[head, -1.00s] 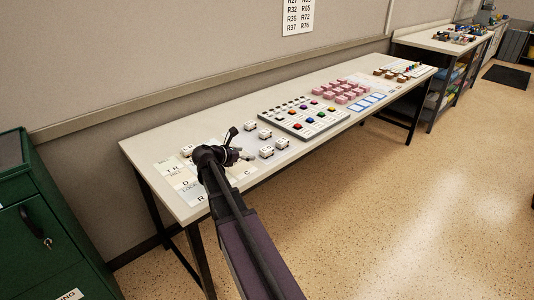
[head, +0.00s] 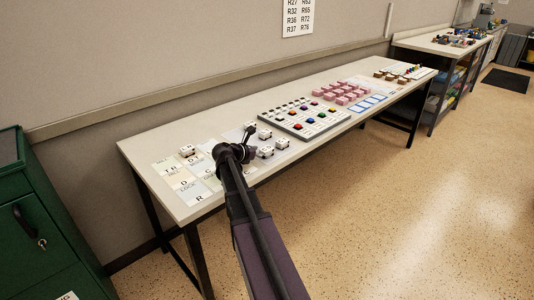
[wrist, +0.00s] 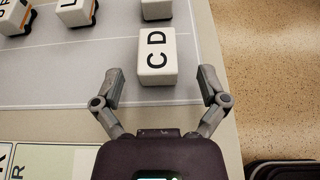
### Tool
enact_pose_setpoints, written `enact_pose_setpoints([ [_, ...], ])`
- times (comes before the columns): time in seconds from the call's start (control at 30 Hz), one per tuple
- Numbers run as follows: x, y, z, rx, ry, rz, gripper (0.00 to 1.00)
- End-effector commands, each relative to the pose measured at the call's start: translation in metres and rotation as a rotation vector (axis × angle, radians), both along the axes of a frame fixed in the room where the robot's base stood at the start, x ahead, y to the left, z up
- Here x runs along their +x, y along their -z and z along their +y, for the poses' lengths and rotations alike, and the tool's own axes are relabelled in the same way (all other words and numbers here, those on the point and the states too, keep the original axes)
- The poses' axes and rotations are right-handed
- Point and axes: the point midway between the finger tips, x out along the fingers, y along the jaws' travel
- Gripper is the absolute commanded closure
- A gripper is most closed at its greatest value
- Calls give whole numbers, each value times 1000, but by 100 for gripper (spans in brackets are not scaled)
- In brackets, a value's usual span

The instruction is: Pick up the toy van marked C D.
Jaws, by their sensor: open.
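The toy van marked C D (wrist: 157,55) is a white block with black letters, lying near the table's front edge. In the wrist view it sits at centre, its near end between the fingertips. My gripper (wrist: 161,78) is open, one finger on each side of the van, with gaps on both sides and nothing held. In the head view, my gripper (head: 249,133) is at the end of my arm, just left of a white van (head: 267,152) that looks like this one; its lettering is too small to read there.
More white vans stand close by: one straight beyond (wrist: 156,9), others to the left (wrist: 75,12). Lettered cards (head: 185,183) lie at the table's left end. A panel of coloured buttons (head: 300,127) and pink blocks (head: 342,94) are farther along.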

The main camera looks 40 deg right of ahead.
Motion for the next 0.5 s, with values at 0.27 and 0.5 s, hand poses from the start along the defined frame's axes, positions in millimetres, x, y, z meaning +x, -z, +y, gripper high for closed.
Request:
enact_pose_setpoints([
  [0.27,2,2,-8,0,0,-1,7],
  [0.5,6,7,-35,0,1,-1,7],
])
